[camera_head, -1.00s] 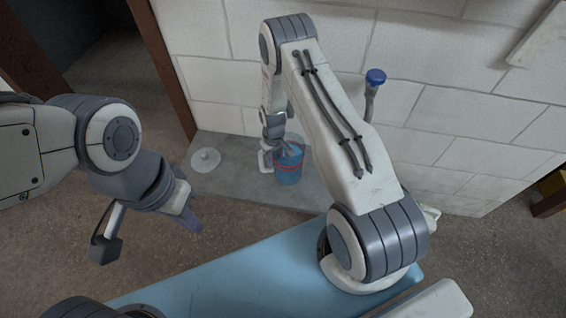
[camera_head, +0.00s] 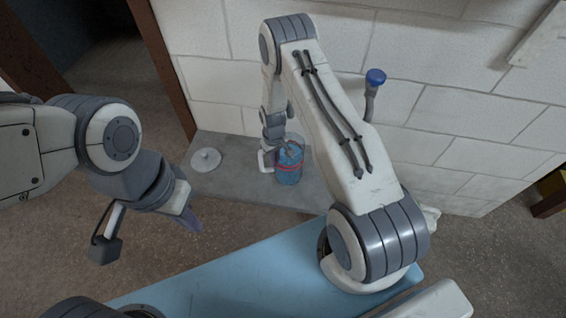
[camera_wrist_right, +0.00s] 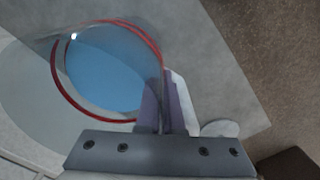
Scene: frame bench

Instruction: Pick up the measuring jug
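The measuring jug (camera_head: 289,165) is clear with red bands and blue showing inside. It is by the grey ledge at the wall, below my right forearm. In the right wrist view the jug (camera_wrist_right: 105,70) fills the upper left, seen from above. My right gripper (camera_head: 277,146) is at its rim. Its purple fingers (camera_wrist_right: 161,110) are close together, one on each side of the jug wall, and look shut on it. I cannot tell whether the jug's base touches the ledge. My left gripper (camera_head: 190,217) hangs at the left, away from the jug; its finger gap is hidden.
A pale round lid-like disc (camera_head: 206,159) lies on the grey ledge (camera_head: 235,178) left of the jug. A white block wall (camera_head: 450,60) stands close behind. A blue-capped pipe (camera_head: 374,85) rises at the wall. A brown post (camera_head: 165,65) stands at the left.

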